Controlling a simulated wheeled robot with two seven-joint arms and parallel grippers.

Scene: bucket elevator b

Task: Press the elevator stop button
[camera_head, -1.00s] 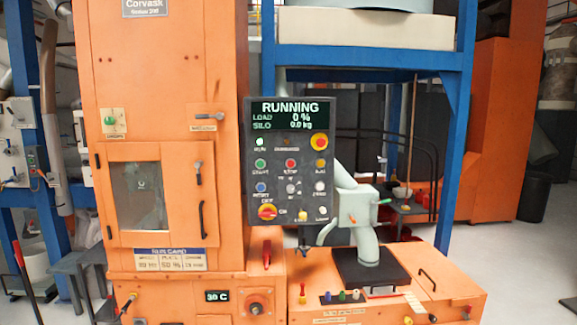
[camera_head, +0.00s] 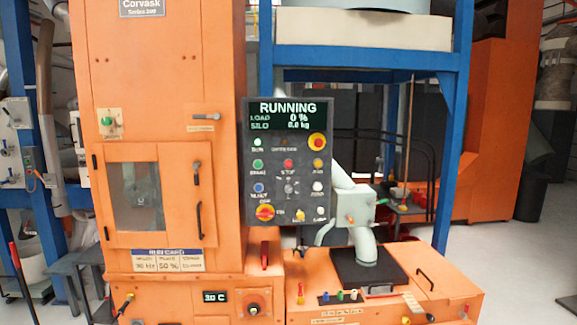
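A dark control panel (camera_head: 270,185) stands upright on the front of the orange machine, in the middle of the head view. Its display (camera_head: 289,115) reads RUNNING, with load 0 % and silo 0.0 kg. A red button (camera_head: 288,163) labelled STOP sits at the panel's centre, right of a green START button (camera_head: 257,164). Neither of my grippers is in view.
An orange cabinet (camera_head: 158,60) with a windowed door (camera_head: 137,196) rises left of the panel. A low orange bench (camera_head: 400,290) with small coloured controls and a grey pipe (camera_head: 363,245) is below right. Blue posts (camera_head: 452,150) frame the right. Open floor (camera_head: 520,260) lies at right.

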